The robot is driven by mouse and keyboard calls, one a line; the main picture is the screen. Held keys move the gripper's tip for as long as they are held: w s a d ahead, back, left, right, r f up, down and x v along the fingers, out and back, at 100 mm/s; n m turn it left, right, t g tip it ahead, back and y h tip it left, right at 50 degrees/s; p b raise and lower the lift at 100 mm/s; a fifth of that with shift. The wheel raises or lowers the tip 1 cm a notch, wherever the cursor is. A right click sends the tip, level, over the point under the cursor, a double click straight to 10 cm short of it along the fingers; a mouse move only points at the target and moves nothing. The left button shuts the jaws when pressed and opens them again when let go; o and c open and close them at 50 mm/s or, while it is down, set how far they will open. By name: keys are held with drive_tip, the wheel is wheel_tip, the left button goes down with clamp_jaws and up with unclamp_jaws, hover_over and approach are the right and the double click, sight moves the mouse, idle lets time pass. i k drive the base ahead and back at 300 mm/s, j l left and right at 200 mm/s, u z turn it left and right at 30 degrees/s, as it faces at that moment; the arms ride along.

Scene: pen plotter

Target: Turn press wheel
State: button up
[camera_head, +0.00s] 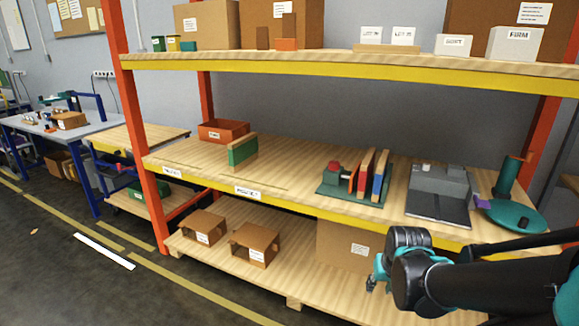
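A flat teal disc (517,217) lies on the right end of the middle shelf and looks like the wheel. A small purple piece (481,203) sits at its left edge. A green upright cylinder (507,177) with an orange-brown handle-like part stands at its back. A grey machine with a dark sloped front (438,205) stands just left of the disc. My gripper (371,286) is below and left of the disc, in front of the shelf edge and apart from the disc. Its fingers are small and partly hidden, so their opening is unclear.
The yellow shelf edge (320,208) runs between my arm and the disc. A green rack with coloured boards (357,180) stands left of the grey machine. An orange bin (223,131) and a green board (242,150) are farther left. An orange upright (550,130) rises behind the disc.

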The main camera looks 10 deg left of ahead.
sight(334, 165)
drive_tip(key=i+u, duration=0.2)
drive_tip(key=u, duration=0.3)
drive_tip(key=i+l+u, duration=0.1)
drive_tip(key=u, duration=0.35)
drive_tip(key=i+l+u, duration=0.2)
drive_tip(key=u, duration=0.3)
drive_tip(key=i+l, duration=0.05)
drive_tip(key=i, duration=0.05)
